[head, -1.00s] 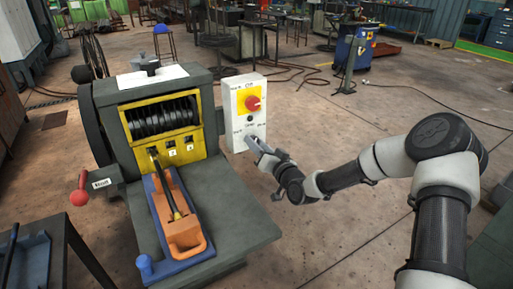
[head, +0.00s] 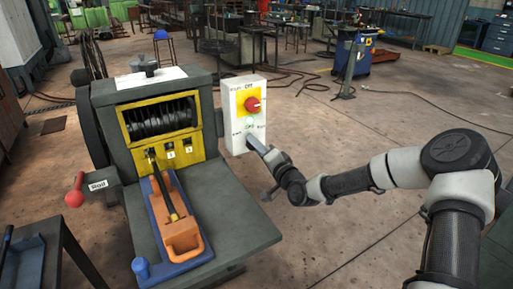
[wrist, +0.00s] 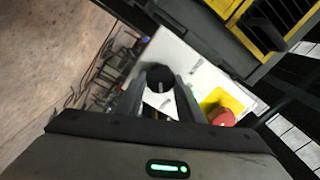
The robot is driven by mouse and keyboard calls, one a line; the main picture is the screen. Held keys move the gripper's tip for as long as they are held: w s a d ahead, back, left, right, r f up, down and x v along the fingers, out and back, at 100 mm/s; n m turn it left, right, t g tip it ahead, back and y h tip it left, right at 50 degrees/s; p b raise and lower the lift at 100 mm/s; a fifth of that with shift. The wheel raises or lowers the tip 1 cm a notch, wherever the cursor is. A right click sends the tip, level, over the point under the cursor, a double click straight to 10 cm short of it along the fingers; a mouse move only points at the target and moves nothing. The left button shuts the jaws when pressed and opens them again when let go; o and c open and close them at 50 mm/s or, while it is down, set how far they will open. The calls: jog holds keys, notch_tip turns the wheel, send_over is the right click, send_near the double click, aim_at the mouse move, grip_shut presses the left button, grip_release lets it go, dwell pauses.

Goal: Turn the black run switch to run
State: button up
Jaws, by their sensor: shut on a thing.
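The white control box (head: 236,122) stands at the right of the machine, with a red knob (head: 252,105) on a yellow plate at its upper part. My gripper (head: 256,144) reaches the lower front of the box from the right and hides the black run switch there. In the wrist view the round black run switch (wrist: 159,74) sits between the two fingers of my gripper (wrist: 160,88), which are shut on it. A small light mark shows on the switch. The red knob also shows in the wrist view (wrist: 222,117), to the right of the fingers.
The machine has a dark drum (head: 158,119) in a yellow frame. An orange and blue lever base (head: 180,234) lies on its table (head: 235,220).

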dwell(0.3)
jog(key=o, duration=1.1)
jog(key=shift+c, duration=0.2)
jog(key=p+v, duration=0.2)
jog(key=v, duration=1.5)
jog(key=shift+s, duration=0.2)
jog(key=shift+d, duration=0.15)
